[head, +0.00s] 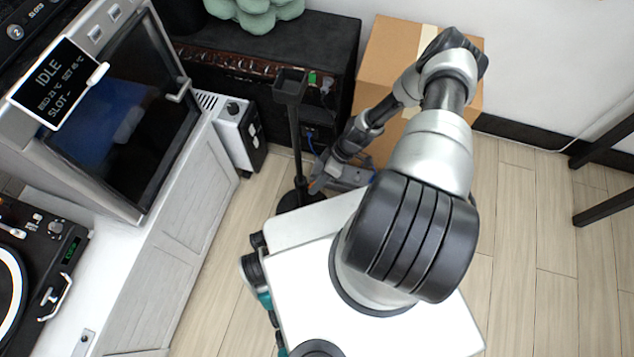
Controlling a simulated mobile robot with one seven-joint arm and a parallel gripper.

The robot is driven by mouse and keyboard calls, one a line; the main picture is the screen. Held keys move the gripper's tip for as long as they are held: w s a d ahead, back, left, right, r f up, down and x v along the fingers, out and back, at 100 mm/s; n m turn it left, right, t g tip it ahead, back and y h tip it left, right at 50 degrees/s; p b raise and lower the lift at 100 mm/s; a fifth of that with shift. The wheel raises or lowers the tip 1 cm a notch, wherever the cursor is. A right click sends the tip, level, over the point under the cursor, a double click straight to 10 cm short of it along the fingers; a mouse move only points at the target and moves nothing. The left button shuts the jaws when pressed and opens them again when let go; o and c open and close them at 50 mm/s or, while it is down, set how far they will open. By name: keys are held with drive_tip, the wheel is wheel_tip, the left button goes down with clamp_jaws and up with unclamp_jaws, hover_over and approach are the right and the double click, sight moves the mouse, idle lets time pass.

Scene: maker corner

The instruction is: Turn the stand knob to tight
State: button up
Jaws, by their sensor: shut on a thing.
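The stand (295,135) is a thin black pole with a small square holder on top and a round black base on the floor. It stands upright in front of the dark cabinet. My gripper (318,184) is low at the right side of the pole, just above the base. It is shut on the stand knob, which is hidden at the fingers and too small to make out. Its setting cannot be read.
A cardboard box (395,45) stands behind my arm. A black amplifier-like cabinet (330,45) is behind the stand, and a small white-and-black unit (237,130) is to its left. A white counter (185,205) runs along the left.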

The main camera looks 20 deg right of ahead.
drive_tip(key=g+y, duration=0.2)
drive_tip(key=m+g+y, duration=0.1)
drive_tip(key=shift+w+d+f+g, duration=0.3)
drive_tip(key=shift+g, duration=0.1)
drive_tip(key=shift+y, duration=0.3)
idle(0.3)
drive_tip(key=o, duration=1)
drive_tip(key=shift+o, duration=0.2)
drive_tip(key=shift+r, duration=0.1)
wheel_tip(320, 180, up, 10)
drive_tip(key=p, duration=0.4)
